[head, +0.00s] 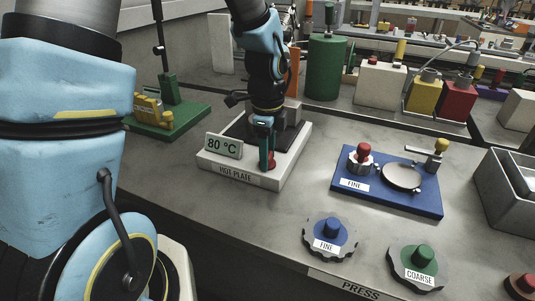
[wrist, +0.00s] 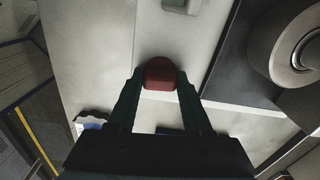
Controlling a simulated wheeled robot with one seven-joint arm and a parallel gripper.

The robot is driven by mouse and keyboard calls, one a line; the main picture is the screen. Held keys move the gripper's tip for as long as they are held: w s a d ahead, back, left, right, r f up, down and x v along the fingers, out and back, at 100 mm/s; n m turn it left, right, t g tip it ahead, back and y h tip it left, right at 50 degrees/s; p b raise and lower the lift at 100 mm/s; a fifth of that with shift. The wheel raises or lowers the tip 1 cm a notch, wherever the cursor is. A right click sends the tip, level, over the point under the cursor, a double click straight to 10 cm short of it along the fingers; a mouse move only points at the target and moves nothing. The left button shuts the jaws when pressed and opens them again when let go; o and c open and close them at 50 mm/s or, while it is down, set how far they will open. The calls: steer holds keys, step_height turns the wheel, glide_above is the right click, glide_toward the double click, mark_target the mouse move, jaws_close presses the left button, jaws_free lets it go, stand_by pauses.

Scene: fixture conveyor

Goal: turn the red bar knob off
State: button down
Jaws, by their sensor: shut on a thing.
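The red bar knob (wrist: 159,74) sits between the two dark fingertips of my gripper (wrist: 159,84) in the wrist view. My gripper is shut on it, one finger on each side. In the head view the red knob (head: 271,160) shows as a small red patch at the front of the white hot plate (head: 216,164), partly covered by my gripper (head: 266,153), which comes down from above. The knob's pointing direction is hard to tell. The display (head: 223,147) on the hot plate reads 80 °C.
A blue fixture (head: 420,197) with a red-topped knob (head: 363,150) labelled FINE stands to the right. Blue (head: 331,230) and green (head: 423,257) knobs sit at the front. A green base with yellow parts (head: 152,112) is on the left. Bare bench lies between the hot plate and blue fixture.

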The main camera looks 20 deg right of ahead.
steer(key=n, duration=0.8)
steer(key=shift+n, duration=0.4)
steer(key=n, duration=0.4)
steer(key=shift+n, duration=2)
steer(key=shift+c, duration=1.6)
jaws_free()
